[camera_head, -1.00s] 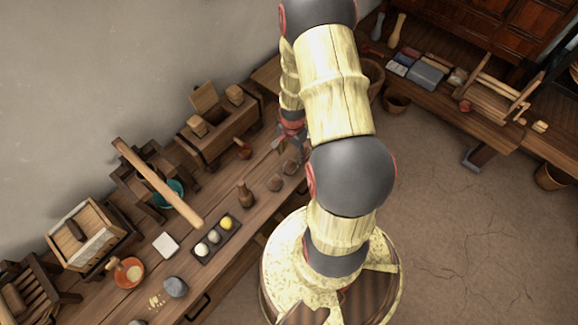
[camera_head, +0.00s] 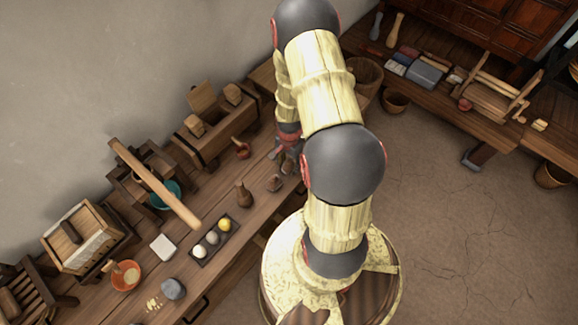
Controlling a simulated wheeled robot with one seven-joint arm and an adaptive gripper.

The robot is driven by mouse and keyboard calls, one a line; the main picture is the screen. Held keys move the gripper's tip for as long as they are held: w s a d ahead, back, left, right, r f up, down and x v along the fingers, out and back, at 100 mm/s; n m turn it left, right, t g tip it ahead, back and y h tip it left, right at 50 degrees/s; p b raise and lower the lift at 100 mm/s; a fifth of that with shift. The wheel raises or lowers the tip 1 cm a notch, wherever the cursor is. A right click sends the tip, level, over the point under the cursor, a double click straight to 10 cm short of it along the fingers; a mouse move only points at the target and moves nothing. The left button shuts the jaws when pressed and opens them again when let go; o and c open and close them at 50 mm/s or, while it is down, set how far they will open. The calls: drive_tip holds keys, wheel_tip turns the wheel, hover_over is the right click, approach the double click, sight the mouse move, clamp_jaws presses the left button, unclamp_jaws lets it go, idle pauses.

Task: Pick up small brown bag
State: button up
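Small brown bag-like shapes stand on the long wooden table (camera_head: 222,198) beside my arm. One small brown bag (camera_head: 273,183) stands upright in the open. Another small brown shape (camera_head: 288,167) is just right of it, close below my gripper and partly hidden. I cannot tell whether my gripper touches it. My gripper (camera_head: 287,157) points down over the table, largely hidden behind my arm. Its fingers are too small and dark to tell if they are open or shut.
A brown bottle-shaped thing (camera_head: 244,196) and a dark tray (camera_head: 212,242) with several round items stand left of the bags. A red cup (camera_head: 242,148) and a wooden box (camera_head: 215,135) are behind. A long wooden beam (camera_head: 155,184) juts over the table.

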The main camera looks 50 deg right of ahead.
sight(289, 161)
drive_tip(key=c, duration=1)
drive_tip(key=shift+r, duration=0.5)
wheel_tip(289, 161, up, 2)
drive_tip(key=shift+r+p, duration=0.15)
drive_tip(key=shift+p, duration=0.25)
drive_tip(key=s+a+r+p, duration=0.2)
drive_tip(key=s+a+r, duration=0.5)
drive_tip(key=s, duration=0.5)
wheel_tip(289, 161, up, 3)
drive_tip(key=shift+a+f+p, duration=0.1)
drive_tip(key=shift+a+p, duration=0.1)
drive_tip(key=shift+p, duration=0.15)
